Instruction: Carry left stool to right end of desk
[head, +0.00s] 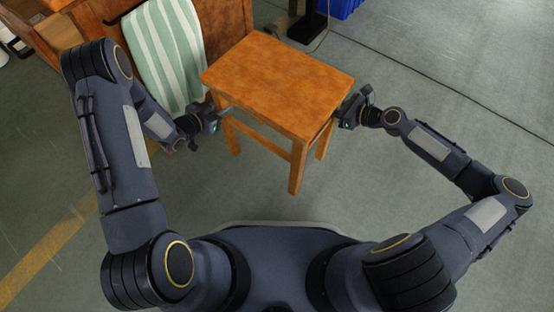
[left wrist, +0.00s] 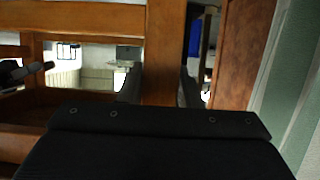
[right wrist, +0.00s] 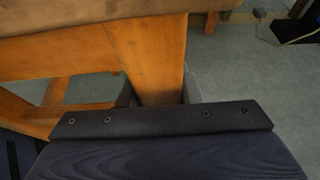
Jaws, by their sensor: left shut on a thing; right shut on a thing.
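The wooden stool (head: 278,82) stands in front of me in the head view, with a square orange-brown top and straight legs. My left gripper (head: 224,114) is at its left side, shut on a stool leg; in the left wrist view the leg (left wrist: 164,60) runs between the fingers. My right gripper (head: 341,113) is at its right side, shut on another leg; that leg (right wrist: 150,62) shows between the fingers in the right wrist view. The stool looks upright. The wooden desk (head: 225,22) is behind it at the upper left, partly out of frame.
A green and white striped cloth (head: 165,50) hangs at the desk, close to the stool's left side. A blue crate (head: 340,7) and a black stand (head: 308,28) with a cable are at the back. The floor (head: 440,50) to the right is clear.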

